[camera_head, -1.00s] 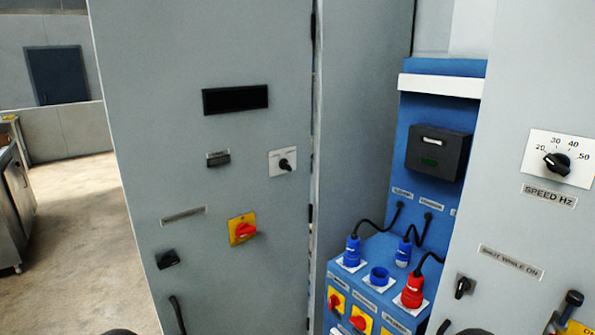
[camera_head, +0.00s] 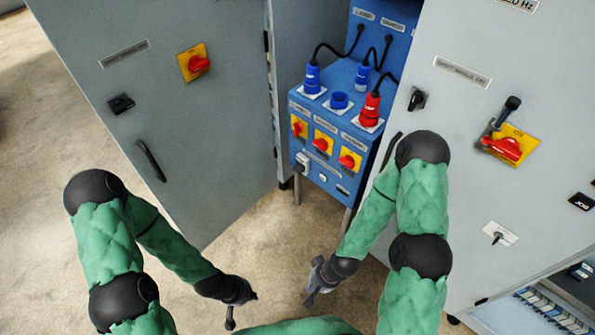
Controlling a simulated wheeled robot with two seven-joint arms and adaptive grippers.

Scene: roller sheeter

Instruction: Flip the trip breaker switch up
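No switch can be picked out for certain as the trip breaker; the labels are too small to read. The blue socket box (camera_head: 325,165) between the two grey cabinets carries three red-on-yellow rotary switches, the middle one (camera_head: 322,143) among them. A small white-plated device (camera_head: 302,163) sits below the left one. My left gripper (camera_head: 242,311) hangs low at the bottom centre, empty, its fingers apart. My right gripper (camera_head: 311,292) is below the blue box, apart from it and empty; its finger opening is unclear. Neither gripper touches a switch.
The left grey door (camera_head: 180,130) stands open with a yellow-backed red switch (camera_head: 194,63) and a handle (camera_head: 150,160). The right cabinet (camera_head: 465,130) has a red rotary switch (camera_head: 503,148) and a low opening (camera_head: 540,300) with devices inside. Plugged cables rise from the blue box. Floor is clear between the arms.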

